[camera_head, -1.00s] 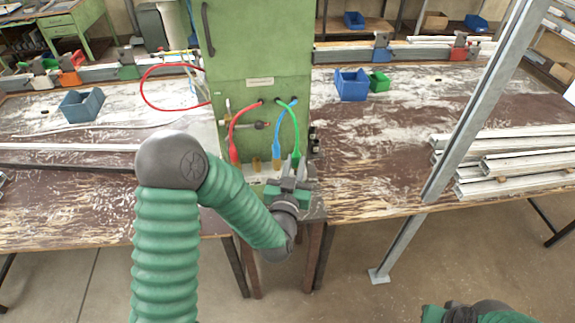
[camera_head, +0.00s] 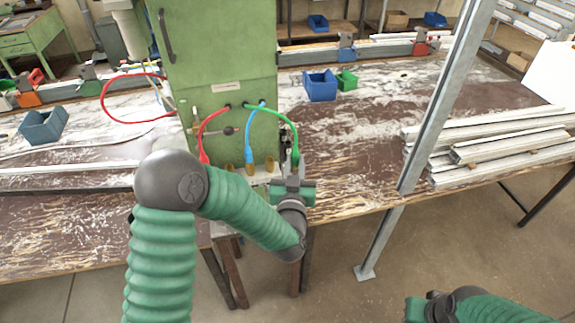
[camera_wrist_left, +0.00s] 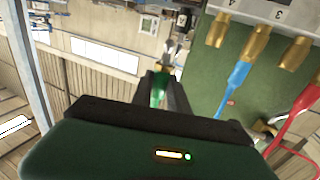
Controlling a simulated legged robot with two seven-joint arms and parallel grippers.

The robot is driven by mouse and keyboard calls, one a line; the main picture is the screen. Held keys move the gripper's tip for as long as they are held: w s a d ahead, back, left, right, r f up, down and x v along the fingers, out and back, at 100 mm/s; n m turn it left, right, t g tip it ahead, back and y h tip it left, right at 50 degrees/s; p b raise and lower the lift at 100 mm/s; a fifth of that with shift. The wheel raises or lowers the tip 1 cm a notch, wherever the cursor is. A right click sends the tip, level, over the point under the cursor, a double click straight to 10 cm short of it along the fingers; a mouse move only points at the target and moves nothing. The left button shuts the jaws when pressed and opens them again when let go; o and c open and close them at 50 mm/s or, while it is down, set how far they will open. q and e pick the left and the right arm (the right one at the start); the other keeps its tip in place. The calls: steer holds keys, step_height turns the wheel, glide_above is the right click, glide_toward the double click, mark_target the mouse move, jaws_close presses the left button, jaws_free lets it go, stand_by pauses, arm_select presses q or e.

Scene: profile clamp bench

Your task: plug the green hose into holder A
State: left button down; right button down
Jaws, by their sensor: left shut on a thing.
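My left gripper (camera_head: 293,172) is shut on the green hose (camera_head: 289,122) near its end, just right of the green cabinet's edge. In the left wrist view, the green hose end (camera_wrist_left: 160,88) with a brass tip sits between the fingers (camera_wrist_left: 163,88), clear of the holders. Brass holders stand in a row on a grey strip (camera_wrist_left: 265,8); an empty-looking one (camera_wrist_left: 217,30) is nearest the hose. The blue hose (camera_wrist_left: 237,78) and red hose (camera_wrist_left: 290,122) point at other brass pieces. The holder letters are not clearly readable. My right gripper (camera_head: 436,306) is low at right, its fingers unclear.
The green cabinet (camera_head: 220,60) stands at the bench, with the blue hose crossing the green one in front. A slanted metal post (camera_head: 437,110) and stacked profiles (camera_head: 480,145) are to the right. A blue bin (camera_head: 320,86) and a green bin (camera_head: 346,80) sit behind.

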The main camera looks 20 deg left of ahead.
arm_select(q)
steer(key=shift+w+d, duration=0.45)
steer(key=shift+d, duration=0.3)
steer(key=w+a+b, duration=0.3)
steer(key=w+a, duration=0.4)
steer(key=w, duration=0.5)
steer(key=shift+w+a, duration=0.15)
steer(key=shift+a, duration=0.15)
stand_by(0.9)
